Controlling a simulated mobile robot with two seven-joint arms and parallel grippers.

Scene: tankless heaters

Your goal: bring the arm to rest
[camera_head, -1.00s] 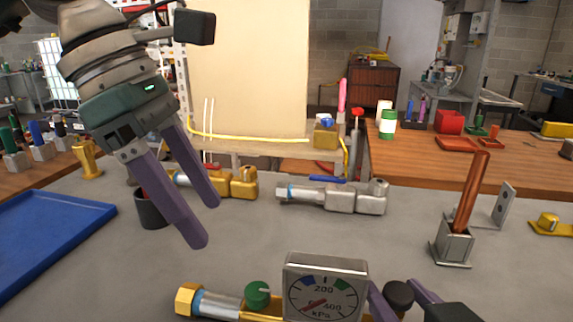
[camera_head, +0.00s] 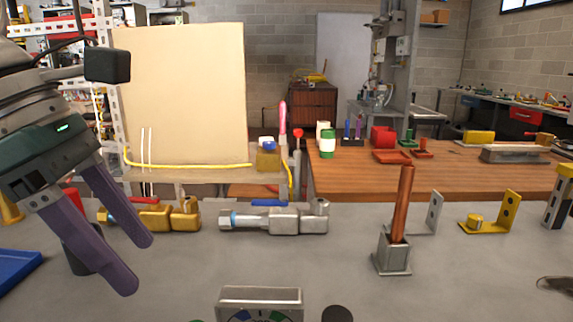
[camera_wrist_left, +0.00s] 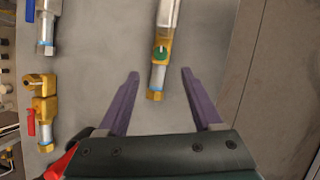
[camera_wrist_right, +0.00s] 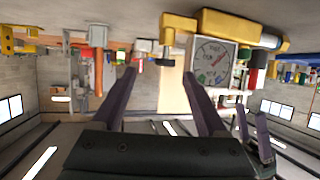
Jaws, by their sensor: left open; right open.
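My left gripper (camera_head: 140,268) hangs at the left of the head view, open and empty above the grey bench. In the left wrist view its fingers (camera_wrist_left: 158,78) stand apart, with a brass valve fitting with a green knob (camera_wrist_left: 160,62) beyond and between them. My right gripper does not show in the head view. In the right wrist view its fingers (camera_wrist_right: 160,80) are apart with nothing between them. The pressure gauge (camera_wrist_right: 212,60) on its brass fitting shows beyond them, and its top edge shows at the bottom of the head view (camera_head: 260,302).
A brass valve (camera_head: 165,217) and a silver valve (camera_head: 275,219) lie on the grey bench. A copper pipe (camera_head: 402,205) stands upright in a metal holder. A blue tray (camera_head: 18,266) is at the left edge. The bench's front right is mostly clear.

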